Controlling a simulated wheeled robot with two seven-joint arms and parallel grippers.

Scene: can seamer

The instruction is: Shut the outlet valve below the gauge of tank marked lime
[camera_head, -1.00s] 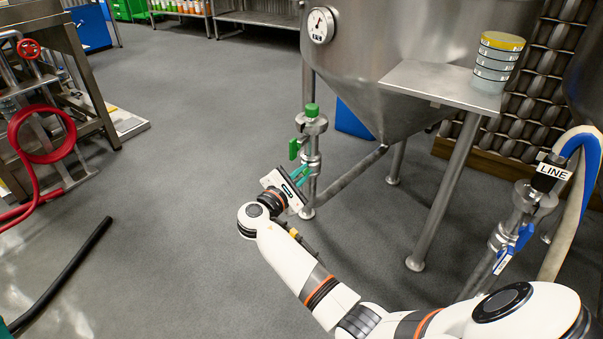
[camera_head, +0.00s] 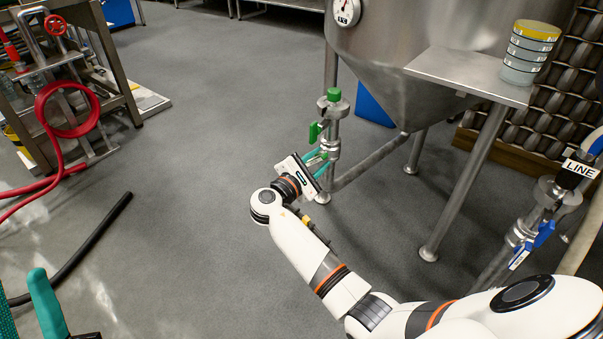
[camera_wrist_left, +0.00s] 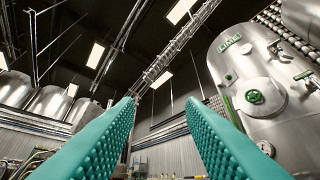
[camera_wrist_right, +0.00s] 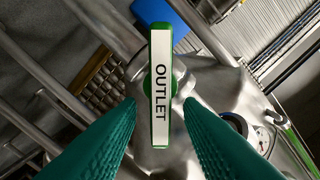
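The steel tank (camera_head: 400,60) with the round gauge (camera_head: 346,10) stands at the back. Below the gauge is a pipe valve (camera_head: 334,108) with a green cap and a green handle (camera_head: 314,132). In the right wrist view the green-edged handle (camera_wrist_right: 160,45) bears a white plate reading OUTLET. My right gripper (camera_head: 319,164) is just below the handle in the head view; its teal fingers are open either side of the handle, with gaps visible. My left gripper (camera_wrist_left: 159,102) is open and empty, pointing upward; one teal finger shows at the head view's bottom left.
A steel side table (camera_head: 470,75) with stacked tubs (camera_head: 527,52) stands right of the valve. A pipe with a blue handle (camera_head: 540,235) and a LINE tag is at right. The middle floor is clear.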

